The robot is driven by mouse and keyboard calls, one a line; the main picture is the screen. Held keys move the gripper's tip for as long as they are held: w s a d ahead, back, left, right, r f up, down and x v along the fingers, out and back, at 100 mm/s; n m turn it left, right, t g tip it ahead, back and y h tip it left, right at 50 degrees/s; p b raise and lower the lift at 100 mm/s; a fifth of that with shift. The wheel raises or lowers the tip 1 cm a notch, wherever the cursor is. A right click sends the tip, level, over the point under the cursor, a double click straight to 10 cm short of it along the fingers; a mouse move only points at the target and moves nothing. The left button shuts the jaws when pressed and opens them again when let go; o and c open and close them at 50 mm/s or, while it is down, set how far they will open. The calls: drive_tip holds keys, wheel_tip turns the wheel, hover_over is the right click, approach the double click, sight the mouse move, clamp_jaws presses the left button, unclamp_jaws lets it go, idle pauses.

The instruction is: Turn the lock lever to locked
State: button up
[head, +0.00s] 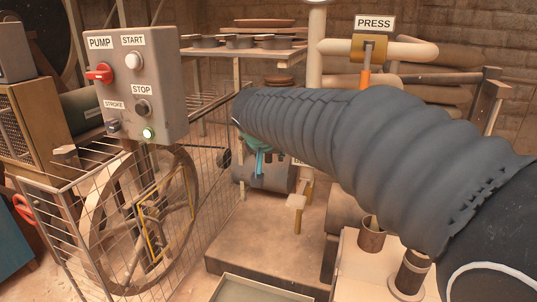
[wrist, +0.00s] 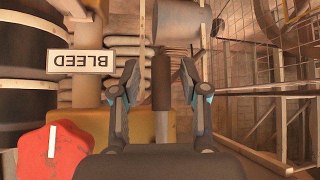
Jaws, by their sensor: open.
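My gripper (wrist: 160,76) is open, with one finger on each side of a dark brown and grey upright bar (wrist: 160,88) in the wrist view. Gaps show between the bar and both fingers. The bar appears to rise from a yellow block (wrist: 165,127). It may be the lock lever, but no lock label shows. In the head view my gripper (head: 260,160) is mostly hidden by my dark ribbed arm cover; a teal part shows below it. The bar cannot be made out there.
A red knob (wrist: 52,150) and an upside-down BLEED plate (wrist: 81,61) lie left of the gripper in the wrist view. The head view shows the pump control box (head: 140,85), a wire cage (head: 90,225), and an orange-handled lever (head: 365,78) under the PRESS plate (head: 374,23).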

drive_tip(key=shift+r, duration=0.15)
drive_tip(key=v, duration=1.2)
drive_tip(key=s+d+f+n+g+y+p, duration=0.1)
drive_tip(key=s+f+n+g, duration=0.2)
drive_tip(key=s+f+n, duration=0.5)
drive_tip(key=s+d+f+m+p, duration=0.2)
drive_tip(key=s+d+m+p, duration=0.1)
drive_tip(key=s+d, duration=0.4)
drive_tip(key=s+d+f+m+p, duration=0.2)
drive_tip(key=s+d+m+p, duration=0.1)
drive_tip(key=s+d, duration=0.3)
drive_tip(key=shift+s+d+f+y, duration=0.4)
drive_tip(key=shift+s, duration=0.45)
